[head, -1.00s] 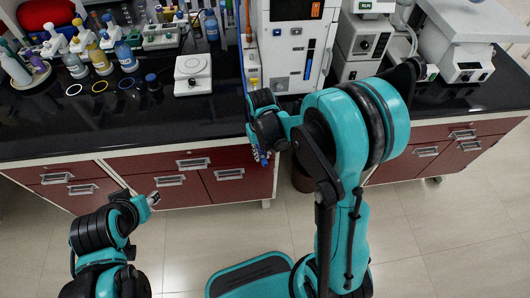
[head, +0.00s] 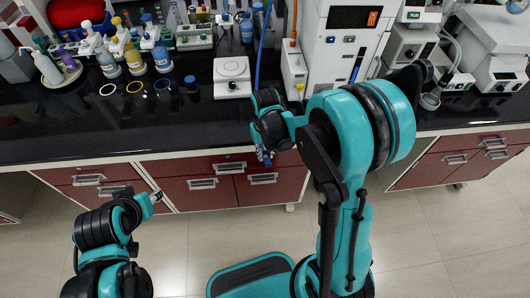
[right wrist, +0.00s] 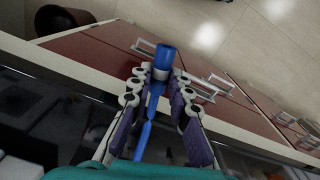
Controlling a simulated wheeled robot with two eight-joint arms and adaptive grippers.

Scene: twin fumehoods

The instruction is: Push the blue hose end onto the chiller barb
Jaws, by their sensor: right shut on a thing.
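My right gripper (head: 264,156) is shut on the blue hose end (right wrist: 162,58), held over the front edge of the bench. In the right wrist view, the hose end sticks out between the two fingers of the right gripper (right wrist: 158,85), with a wider blue tip. The blue hose (head: 264,45) rises from behind this gripper towards the back of the bench. A white unit with a dark display, seemingly the chiller (head: 338,62), stands to the right of the hose; I cannot make out its barb. My left gripper (head: 157,196) is low in front of the drawers, its jaws too small to judge.
A white hotplate-like device (head: 232,77) stands left of the hose. Several bottles and rings stand further left on the black bench top (head: 70,135). An orange hose (head: 294,22) rises beside the white unit. Red drawers (head: 195,168) are below; the floor (head: 420,240) at right is clear.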

